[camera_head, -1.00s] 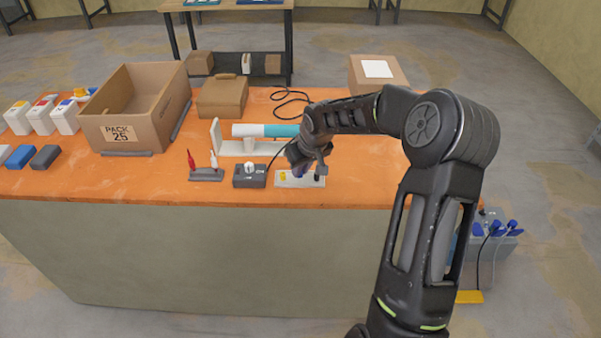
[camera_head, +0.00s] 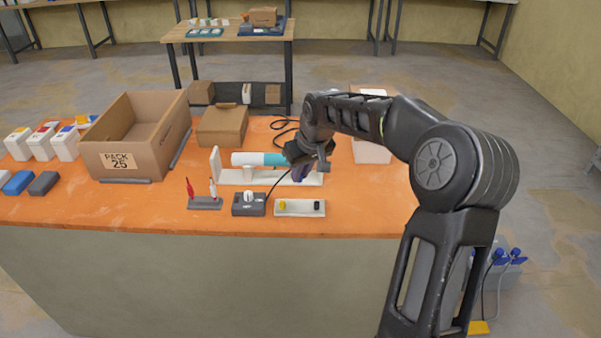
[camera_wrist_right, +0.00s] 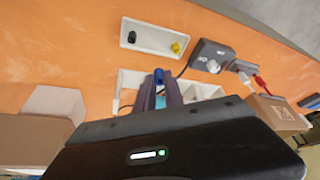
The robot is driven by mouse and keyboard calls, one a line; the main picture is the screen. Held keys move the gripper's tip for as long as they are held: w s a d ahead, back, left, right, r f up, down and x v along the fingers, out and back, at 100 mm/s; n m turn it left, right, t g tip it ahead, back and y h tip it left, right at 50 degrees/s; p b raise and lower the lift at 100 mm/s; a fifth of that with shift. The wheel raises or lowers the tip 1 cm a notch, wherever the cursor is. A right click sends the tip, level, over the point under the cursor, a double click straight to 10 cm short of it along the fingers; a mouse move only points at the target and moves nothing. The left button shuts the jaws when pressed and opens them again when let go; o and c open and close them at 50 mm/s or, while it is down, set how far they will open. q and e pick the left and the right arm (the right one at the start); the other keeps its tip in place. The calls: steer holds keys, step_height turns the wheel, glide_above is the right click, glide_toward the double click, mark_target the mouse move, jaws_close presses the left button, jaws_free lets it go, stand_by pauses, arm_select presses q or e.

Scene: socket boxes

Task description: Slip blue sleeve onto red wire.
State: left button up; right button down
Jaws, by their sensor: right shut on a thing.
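My right gripper (camera_head: 301,172) is above the bench, beyond the white tray (camera_head: 313,213). In the right wrist view the gripper (camera_wrist_right: 158,88) is shut on the small blue sleeve (camera_wrist_right: 158,75), whose end shows between the fingertips. The tray holds a yellow sleeve (camera_head: 282,205) and a black sleeve (camera_head: 317,205), and the part between them is bare. A red upright piece (camera_head: 190,188), apparently the red wire, stands beside a white one (camera_head: 213,189) in a small grey holder (camera_head: 205,204), left of my gripper. The held sleeve is apart from it. My left gripper is out of view.
A grey box with a white knob (camera_head: 249,204) stands between holder and tray. A white and teal cylinder (camera_head: 246,159) on a white stand lies behind, partly hidden by my gripper. A large open carton (camera_head: 118,160) is on the left. The bench front is clear.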

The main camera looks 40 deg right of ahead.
steer(key=s+a+f, duration=0.1)
steer(key=a+f, duration=0.2)
steer(key=a, duration=0.8)
steer(key=s+a+f+n, duration=0.1)
steer(key=s+a+f, duration=0.1)
steer(key=a, duration=1)
steer(key=shift+s+a+f+y, duration=0.2)
steer(key=shift+s+f+y, duration=0.1)
steer(key=shift+f, duration=0.4)
steer(key=shift+d, duration=0.1)
